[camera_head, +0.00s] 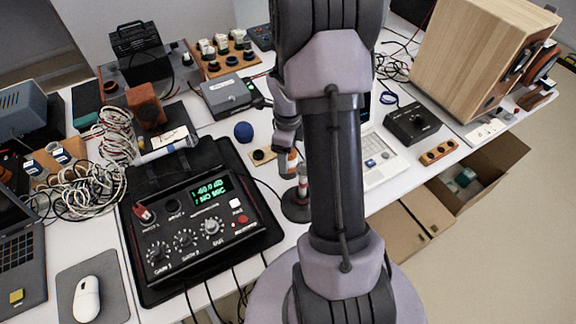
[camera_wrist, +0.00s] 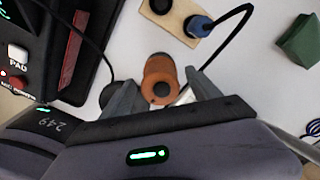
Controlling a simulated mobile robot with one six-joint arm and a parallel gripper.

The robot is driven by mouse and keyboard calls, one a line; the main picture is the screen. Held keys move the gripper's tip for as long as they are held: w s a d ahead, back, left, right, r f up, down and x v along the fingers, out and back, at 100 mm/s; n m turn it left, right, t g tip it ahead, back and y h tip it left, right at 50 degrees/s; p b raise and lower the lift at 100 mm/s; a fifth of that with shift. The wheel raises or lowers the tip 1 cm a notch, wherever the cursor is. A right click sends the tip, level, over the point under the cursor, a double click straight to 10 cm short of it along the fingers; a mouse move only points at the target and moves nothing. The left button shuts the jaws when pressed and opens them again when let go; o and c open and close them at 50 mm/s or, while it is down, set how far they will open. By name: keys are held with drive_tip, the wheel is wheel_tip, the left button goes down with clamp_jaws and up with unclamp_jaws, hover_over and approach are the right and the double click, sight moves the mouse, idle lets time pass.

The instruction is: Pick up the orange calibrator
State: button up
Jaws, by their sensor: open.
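The orange calibrator (camera_wrist: 158,68) shows in the wrist view as a short orange cylinder with a dark round centre, seen nearly end-on. My gripper (camera_wrist: 154,88) is open, with one grey finger to the left of the calibrator and one to the right. The lower part of the calibrator lies between the fingers, and I cannot tell whether either finger touches it. In the head view an orange piece, likely the calibrator (camera_head: 291,160), shows just below my gripper (camera_head: 287,143), partly hidden by it and my arm.
A dark round stand base (camera_head: 296,208) is close below. The black meter box (camera_head: 195,225) with green display stands left. A wooden connector strip (camera_wrist: 180,14) with a blue plug and black cable lies just beyond. A dark blue ball (camera_head: 243,132) and white laptop (camera_head: 385,160) are nearby.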

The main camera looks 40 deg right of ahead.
drive_tip(key=shift+r, duration=0.15)
drive_tip(key=shift+c, duration=0.6)
clamp_jaws()
